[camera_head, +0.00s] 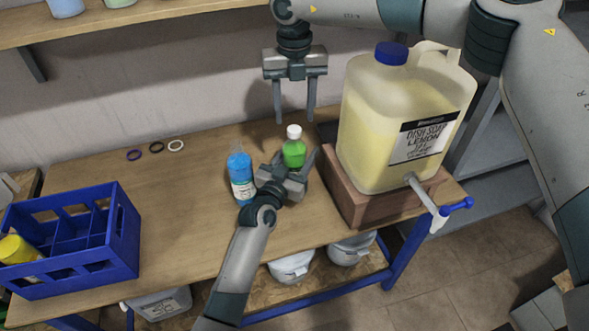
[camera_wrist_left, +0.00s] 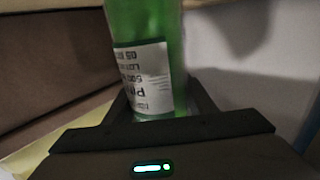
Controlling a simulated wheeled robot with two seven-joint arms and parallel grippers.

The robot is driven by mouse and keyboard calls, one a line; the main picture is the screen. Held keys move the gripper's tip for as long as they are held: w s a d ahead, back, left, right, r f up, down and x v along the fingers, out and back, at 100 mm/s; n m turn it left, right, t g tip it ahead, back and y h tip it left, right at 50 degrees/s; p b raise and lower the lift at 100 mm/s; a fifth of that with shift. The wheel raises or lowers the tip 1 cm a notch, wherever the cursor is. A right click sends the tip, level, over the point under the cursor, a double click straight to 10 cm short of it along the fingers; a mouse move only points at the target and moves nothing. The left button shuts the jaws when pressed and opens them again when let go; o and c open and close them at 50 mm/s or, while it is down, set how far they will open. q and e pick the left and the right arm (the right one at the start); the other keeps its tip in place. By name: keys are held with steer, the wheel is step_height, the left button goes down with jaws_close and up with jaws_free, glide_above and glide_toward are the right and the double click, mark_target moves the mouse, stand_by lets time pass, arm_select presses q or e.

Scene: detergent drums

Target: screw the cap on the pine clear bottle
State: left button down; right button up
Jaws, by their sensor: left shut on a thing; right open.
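The pine clear bottle is the green one (camera_head: 294,153), upright at the right of the bench; in the left wrist view it (camera_wrist_left: 150,30) shows its white label upside down, with "PI" readable. My left gripper (camera_head: 292,162) is shut on this bottle, around its lower part. A white cap (camera_head: 294,131) sits on top of the bottle's neck; I cannot tell how tight it is. My right gripper (camera_head: 295,117) is open and empty, pointing down just above the cap, with its fingers apart on either side.
A blue bottle (camera_head: 241,178) stands close to the left of my left gripper. A large lemon dish soap drum (camera_head: 370,125) with a tap stands on a brown block (camera_head: 366,206) at the right. Three rings (camera_head: 156,147) lie at the back; a blue crate (camera_head: 124,232) holds a yellow bottle (camera_head: 16,249).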

step_height(320, 180, up, 8)
stand_by(0.4)
arm_select(q)
steer(key=c, duration=0.7)
jaws_free()
arm_select(e)
steer(key=shift+a, duration=0.1)
arm_select(q)
steer(key=shift+s, duration=0.1)
steer(key=b+v, duration=0.3)
steer(key=v, duration=1.4)
steer(key=shift+s+a, duration=0.1)
steer(key=shift+a, duration=0.1)
arm_select(e)
step_height(320, 180, down, 3)
steer(key=shift+r, duration=0.1)
arm_select(q)
steer(key=shift+c, duration=0.3)
